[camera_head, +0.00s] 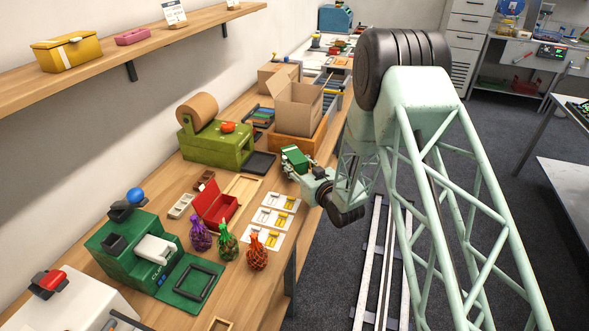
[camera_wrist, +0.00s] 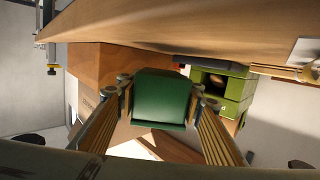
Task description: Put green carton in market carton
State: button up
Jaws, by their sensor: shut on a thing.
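The green carton (camera_head: 294,157) is held in my gripper (camera_head: 303,168), above the bench edge. In the wrist view the green carton (camera_wrist: 162,97) sits between the two fingers of my gripper (camera_wrist: 161,92), which are shut on its sides. The market carton, an open brown cardboard box (camera_head: 296,108) with raised flaps, stands farther back on an orange-brown wooden stand (camera_head: 298,146). The green carton is nearer and lower in the head view, apart from the market carton. In the wrist view, brown panels show behind the green carton; I cannot tell exactly which parts they are.
A green machine with a brown roll (camera_head: 215,145) stands left of the gripper. Nearer are a red open box (camera_head: 217,206), white cards (camera_head: 272,217), and net bags, one orange (camera_head: 257,253). Another cardboard box (camera_head: 277,74) stands behind the market carton. The aisle floor lies to the right.

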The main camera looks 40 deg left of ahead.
jog(key=shift+f+b, duration=0.35)
jog(key=shift+f, duration=1.1)
jog(key=shift+f, duration=0.2)
jog(key=o, duration=1)
jog(key=shift+r, duration=0.15)
jog(key=shift+d, duration=0.2)
jog(key=p+v, duration=0.1)
jog(key=v, duration=1)
jog(key=shift+s+d+p, duration=0.2)
jog(key=shift+d+p, duration=0.1)
jog(key=shift+r, duration=0.1)
